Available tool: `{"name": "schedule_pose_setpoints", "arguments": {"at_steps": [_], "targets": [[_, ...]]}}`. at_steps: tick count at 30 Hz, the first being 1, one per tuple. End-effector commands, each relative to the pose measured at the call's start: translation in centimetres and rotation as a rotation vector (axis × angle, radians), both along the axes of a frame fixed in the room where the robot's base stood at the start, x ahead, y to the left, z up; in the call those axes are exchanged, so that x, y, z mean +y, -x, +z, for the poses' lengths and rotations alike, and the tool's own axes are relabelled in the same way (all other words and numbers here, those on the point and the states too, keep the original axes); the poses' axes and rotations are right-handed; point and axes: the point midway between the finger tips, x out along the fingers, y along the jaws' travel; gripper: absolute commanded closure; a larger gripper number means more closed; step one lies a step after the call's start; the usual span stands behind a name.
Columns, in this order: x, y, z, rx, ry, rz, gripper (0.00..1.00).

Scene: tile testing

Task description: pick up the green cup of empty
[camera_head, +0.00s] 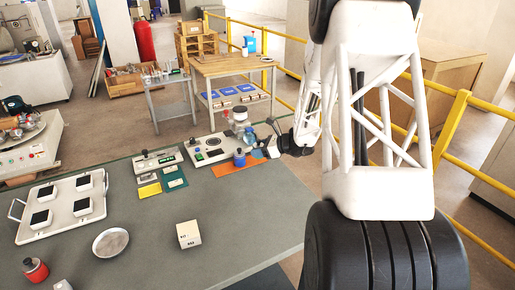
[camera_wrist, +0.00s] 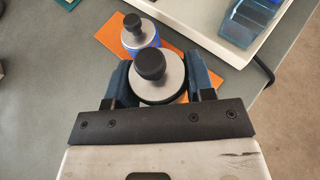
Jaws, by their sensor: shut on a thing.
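My gripper (camera_wrist: 161,78) is shut on a round lidded cup, taken as the green cup (camera_wrist: 176,91), in the wrist view. It has a grey lid and a black knob, and only a thin dark rim of its body shows, so its colour is hard to tell. The two blue fingers press it from left and right. I cannot tell whether it is off the surface. In the head view my gripper (camera_head: 268,146) is at the table's far right edge, and the held cup is not clear there.
A blue cup (camera_wrist: 158,37) with grey lid and black knob stands just beyond on the orange mat (camera_wrist: 113,38); it also shows in the head view (camera_head: 239,159). A white device (camera_head: 205,150) stands close behind. A metal bowl (camera_head: 111,242) and a white box (camera_head: 188,234) are nearer.

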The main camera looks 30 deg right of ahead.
Motion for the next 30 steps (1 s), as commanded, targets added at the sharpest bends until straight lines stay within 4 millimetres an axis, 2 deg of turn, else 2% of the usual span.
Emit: {"name": "schedule_pose_setpoints", "arguments": {"at_steps": [9,18,24,30], "targets": [[1.8,5.3,0.6,0.000,0.000,-0.001,0.79],[3.2,9.4,0.9,0.000,0.000,-0.001,0.79],[3.8,11.1,1.1,-0.001,-0.001,0.000,0.79],[4.0,11.8,1.2,-0.001,0.000,-0.001,0.79]]}}
